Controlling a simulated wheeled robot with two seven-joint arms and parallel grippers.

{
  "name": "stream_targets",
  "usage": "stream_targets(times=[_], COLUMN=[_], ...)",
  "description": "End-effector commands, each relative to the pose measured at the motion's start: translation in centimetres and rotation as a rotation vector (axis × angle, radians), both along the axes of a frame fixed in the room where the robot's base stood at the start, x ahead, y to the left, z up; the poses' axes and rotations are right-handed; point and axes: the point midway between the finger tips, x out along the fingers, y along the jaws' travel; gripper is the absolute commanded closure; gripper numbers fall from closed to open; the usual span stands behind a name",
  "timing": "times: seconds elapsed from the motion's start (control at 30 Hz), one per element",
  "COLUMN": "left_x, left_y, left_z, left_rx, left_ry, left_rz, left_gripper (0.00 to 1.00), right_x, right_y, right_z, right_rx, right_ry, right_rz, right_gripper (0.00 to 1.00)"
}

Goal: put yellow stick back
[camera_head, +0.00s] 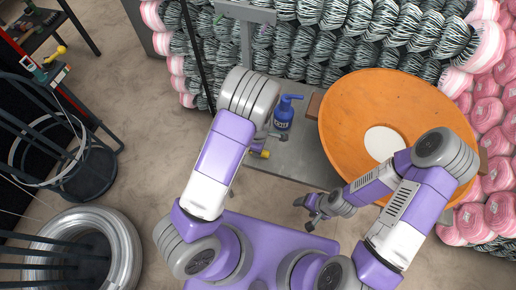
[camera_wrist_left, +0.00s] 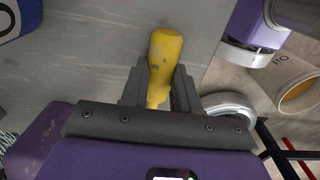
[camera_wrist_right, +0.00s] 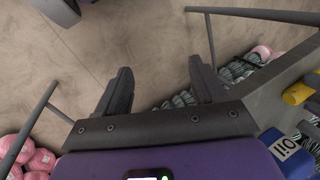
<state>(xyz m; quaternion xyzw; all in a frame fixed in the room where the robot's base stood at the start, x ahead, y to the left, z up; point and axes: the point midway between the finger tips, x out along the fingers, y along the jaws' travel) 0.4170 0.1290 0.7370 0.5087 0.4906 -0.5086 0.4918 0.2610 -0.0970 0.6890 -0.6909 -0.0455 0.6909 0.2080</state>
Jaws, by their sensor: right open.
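The yellow stick (camera_wrist_left: 164,60) shows between the fingers of my left gripper (camera_wrist_left: 159,90) in the left wrist view, with a finger against each side. In the head view the yellow stick (camera_head: 261,153) is small and mostly hidden by my left gripper (camera_head: 264,143), at the near left edge of the grey table. Whether it touches the table I cannot tell. My right gripper (camera_head: 309,213) is open and empty, low in the head view, in front of the table.
A blue bottle (camera_head: 284,117) stands on the grey table (camera_head: 300,150) behind my left gripper. A large orange disc (camera_head: 350,105) with a white centre fills the right side. A wire coil (camera_head: 125,245) lies at lower left; floor between is bare.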

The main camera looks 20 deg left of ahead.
Motion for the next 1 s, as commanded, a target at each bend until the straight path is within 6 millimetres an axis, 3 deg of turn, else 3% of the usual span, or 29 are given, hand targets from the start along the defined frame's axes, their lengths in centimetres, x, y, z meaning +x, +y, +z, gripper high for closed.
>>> stream_targets(times=[0.03, 0.17, 0.57, 0.8, 1.0], left_x=[0.0, 0.0, 0.0, 0.1, 0.1], left_y=[0.0, 0.0, 0.0, 0.4, 0.6], left_z=[0.0, 0.0, -0.5, 4.2, 6.7], left_rx=[0.000, 0.000, 0.000, 0.000, 0.001], left_ry=[0.000, 0.000, 0.000, -0.001, -0.001], left_rz=[0.000, 0.000, 0.000, 0.002, -0.001], left_gripper=[0.63, 0.45, 0.45, 0.45, 0.45], right_x=[0.0, 0.0, 0.0, 0.0, 0.0], right_y=[0.0, 0.0, 0.0, 0.0, 0.0], right_z=[0.0, 0.0, -0.8, 1.3, 2.1], right_rx=[0.000, 0.000, 0.000, 0.000, 0.000], right_ry=[0.000, 0.000, 0.000, 0.000, 0.000], right_rz=[0.000, 0.000, 0.000, 0.000, 0.000], right_gripper=[0.31, 0.31, 0.31, 0.31, 0.31])
